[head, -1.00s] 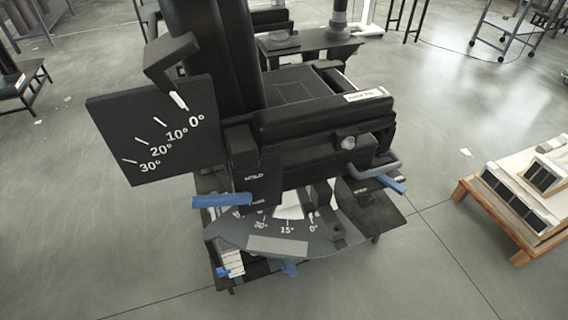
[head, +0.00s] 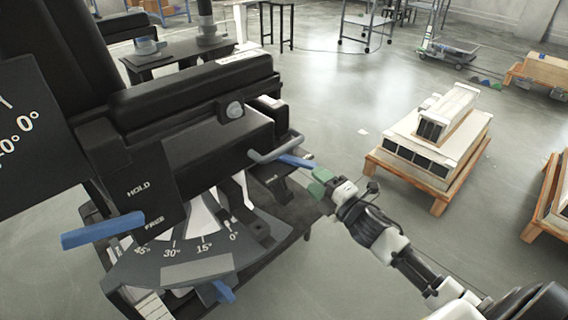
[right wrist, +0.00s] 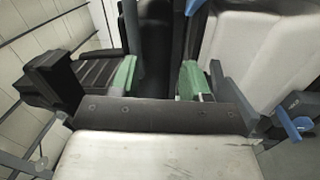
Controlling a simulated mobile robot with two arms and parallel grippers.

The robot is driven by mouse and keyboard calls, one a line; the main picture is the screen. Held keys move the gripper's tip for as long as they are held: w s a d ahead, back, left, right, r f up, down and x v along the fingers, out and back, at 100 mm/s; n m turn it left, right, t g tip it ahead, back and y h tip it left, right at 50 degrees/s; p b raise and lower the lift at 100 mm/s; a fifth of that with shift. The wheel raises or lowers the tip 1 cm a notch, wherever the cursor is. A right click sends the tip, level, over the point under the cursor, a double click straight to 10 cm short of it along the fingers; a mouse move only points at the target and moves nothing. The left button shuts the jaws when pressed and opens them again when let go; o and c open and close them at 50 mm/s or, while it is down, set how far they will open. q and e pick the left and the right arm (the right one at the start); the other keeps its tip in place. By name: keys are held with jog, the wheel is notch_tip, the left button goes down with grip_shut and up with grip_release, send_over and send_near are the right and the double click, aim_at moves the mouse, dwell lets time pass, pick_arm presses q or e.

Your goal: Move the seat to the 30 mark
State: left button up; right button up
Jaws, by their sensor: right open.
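The black seat (head: 195,90) fills the left of the head view. A grey curved scale (head: 185,250) below it is marked 0°, 15°, 30° and 45°; a dark part lies beside its 0° end. A blue lever (head: 103,230) sticks out left beside the words HOLD and FREE. A grey handle with a blue end (head: 290,160) sticks out at the seat's right. My right gripper (head: 322,186) is open, with green fingertips close to that blue end; contact is unclear. In the right wrist view the green fingers (right wrist: 155,80) stand apart, with a dark shape behind the gap.
A second board (head: 40,135), cut off at left, carries 0° and part of another scale. A pallet with pale boxes (head: 430,135) stands on the floor to the right. A dark bench (head: 180,55) stands behind the seat. The floor between seat and pallet is open.

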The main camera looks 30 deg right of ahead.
aim_at(284, 148)
jog(key=shift+n+t+y, duration=0.3)
jog(key=shift+n+y, duration=0.5)
jog(key=shift+n, duration=0.1)
jog(key=w+a+r, duration=0.1)
jog(key=w, duration=0.2)
jog(key=w+a+r, duration=0.2)
jog(key=w, duration=0.1)
jog(key=w+a+r, duration=0.1)
jog(key=w+r, duration=0.1)
jog(key=w, duration=0.1)
jog(key=shift+w+a+r, duration=0.15)
jog(key=shift+w+a, duration=0.05)
jog(key=shift+w, duration=0.2)
jog(key=shift+c, duration=0.4)
grip_shut()
